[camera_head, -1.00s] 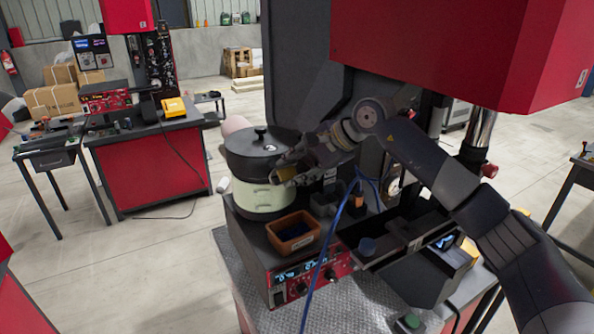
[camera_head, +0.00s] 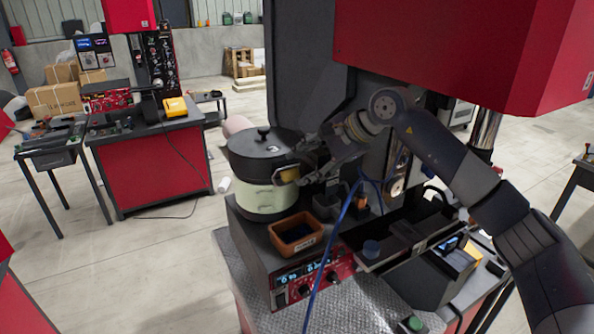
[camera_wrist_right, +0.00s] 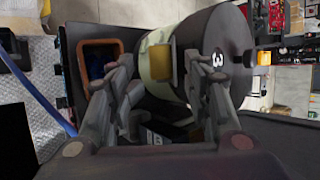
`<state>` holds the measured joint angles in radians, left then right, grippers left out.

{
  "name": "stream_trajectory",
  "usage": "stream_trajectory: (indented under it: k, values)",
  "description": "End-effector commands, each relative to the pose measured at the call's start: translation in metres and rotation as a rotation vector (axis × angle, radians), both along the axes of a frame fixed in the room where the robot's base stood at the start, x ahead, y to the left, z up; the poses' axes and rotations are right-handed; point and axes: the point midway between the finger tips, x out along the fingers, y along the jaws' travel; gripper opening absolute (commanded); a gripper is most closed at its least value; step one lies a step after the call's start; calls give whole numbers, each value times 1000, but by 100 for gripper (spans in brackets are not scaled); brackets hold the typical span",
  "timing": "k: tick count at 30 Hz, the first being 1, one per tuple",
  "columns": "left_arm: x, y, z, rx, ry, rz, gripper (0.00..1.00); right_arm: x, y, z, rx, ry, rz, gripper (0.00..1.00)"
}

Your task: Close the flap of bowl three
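Bowl three (camera_head: 266,190) is a cream, round bowl with a black lid (camera_head: 262,148) and a knob on top. In the right wrist view, its dark lid (camera_wrist_right: 229,35) carries a white "3". A small yellow tab (camera_wrist_right: 160,66), which looks like the flap, sits on the cream side wall; it also shows in the head view (camera_head: 289,174). I cannot tell its exact angle. My right gripper (camera_head: 296,168) is at the bowl's right side. In the wrist view its fingers (camera_wrist_right: 159,62) are spread on either side of the tab, holding nothing. My left gripper is not in view.
An orange-brown tray (camera_head: 296,235) stands in front of the bowl on the red and black control unit (camera_head: 312,277). A blue cable (camera_head: 330,245) hangs close by. A red machine housing (camera_head: 450,50) overhangs the right arm. Open floor lies to the left.

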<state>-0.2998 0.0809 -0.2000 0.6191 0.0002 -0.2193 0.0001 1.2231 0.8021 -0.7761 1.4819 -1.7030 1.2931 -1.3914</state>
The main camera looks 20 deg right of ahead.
Motion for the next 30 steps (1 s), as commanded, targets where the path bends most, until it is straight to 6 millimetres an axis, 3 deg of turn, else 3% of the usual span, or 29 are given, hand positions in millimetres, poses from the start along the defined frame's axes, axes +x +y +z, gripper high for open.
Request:
stream_trajectory:
  k: [6, 13, 23, 25, 30]
  values:
    - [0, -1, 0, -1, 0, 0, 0, -24, -24, 34, -1, -2, -2, 45]
    - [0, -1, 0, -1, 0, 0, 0, -39, -37, 54, -1, 0, -1, 45]
    - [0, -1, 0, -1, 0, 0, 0, -42, -39, 57, 0, 1, 1, 45]
    - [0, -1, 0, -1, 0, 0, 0, -42, -40, 56, 0, 1, -2, 57]
    - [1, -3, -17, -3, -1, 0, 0, -37, -59, 39, 44, 7, -114, 57]
